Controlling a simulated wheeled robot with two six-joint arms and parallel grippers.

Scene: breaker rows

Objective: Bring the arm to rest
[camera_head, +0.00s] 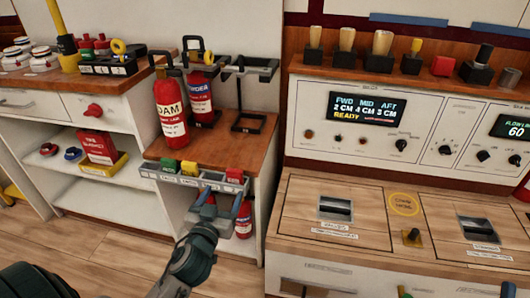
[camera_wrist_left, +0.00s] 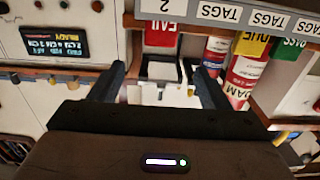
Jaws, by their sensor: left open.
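My left gripper (camera_head: 222,200) is at the front of a tag rack (camera_head: 205,180) on the edge of a wooden counter. In the left wrist view, the gripper (camera_wrist_left: 158,82) has its two dark fingers apart with nothing held between them. The rack also holds a yellow tag (camera_head: 190,168) and a green tag (camera_head: 168,165); the red tag shows in the head view too (camera_head: 235,173). I cannot tell whether the fingers touch the rack. My right gripper is not in view.
Two red extinguishers, one front (camera_head: 170,115) and one behind (camera_head: 200,98), stand on the counter beside an empty black stand (camera_head: 248,95). More extinguishers sit below the rack. A control console (camera_head: 365,120) is at right. Wooden floor (camera_head: 100,245) lies open at lower left.

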